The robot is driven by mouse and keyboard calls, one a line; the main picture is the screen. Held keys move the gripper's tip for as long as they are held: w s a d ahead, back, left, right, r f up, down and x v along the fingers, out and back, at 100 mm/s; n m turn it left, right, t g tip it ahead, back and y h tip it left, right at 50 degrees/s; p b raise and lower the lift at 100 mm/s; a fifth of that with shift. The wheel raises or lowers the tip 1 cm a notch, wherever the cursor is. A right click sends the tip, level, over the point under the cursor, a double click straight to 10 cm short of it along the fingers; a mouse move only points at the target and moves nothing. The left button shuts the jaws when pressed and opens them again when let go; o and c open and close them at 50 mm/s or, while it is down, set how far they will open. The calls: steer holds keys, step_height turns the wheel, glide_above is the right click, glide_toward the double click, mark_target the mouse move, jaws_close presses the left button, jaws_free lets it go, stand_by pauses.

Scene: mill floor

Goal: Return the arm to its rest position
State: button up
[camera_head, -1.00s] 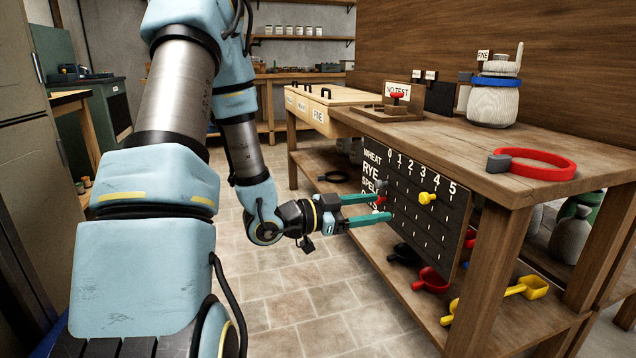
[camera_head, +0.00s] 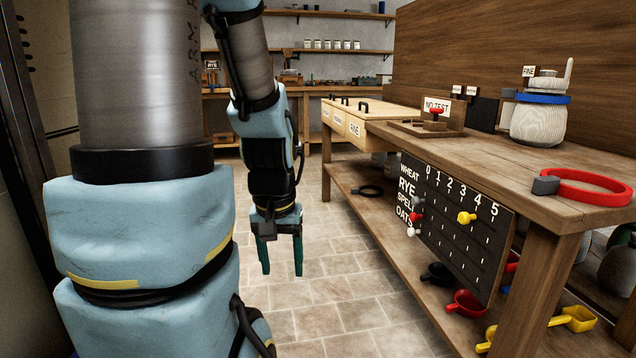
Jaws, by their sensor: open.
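My gripper (camera_head: 281,270) hangs at the end of my arm, left of the workbench (camera_head: 560,240). Its two green fingers point down and stand apart, with nothing between them. It is over the tiled floor, clear of the bench and of the pegboard. My arm's upper links fill the left of the view, and the forearm hangs down from the top.
A black pegboard (camera_head: 462,257) with grain names and numbers hangs at the bench's front, holding a yellow peg (camera_head: 466,217) and pegs at its left edge. A red ring (camera_head: 590,200) and a jar (camera_head: 538,125) stand on top. Scoops lie on the lower shelf. The floor (camera_head: 345,265) is free.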

step_height(320, 180, up, 27)
steer(key=p, duration=2.6)
steer(key=shift+w, duration=0.15)
steer(key=shift+f, duration=0.1)
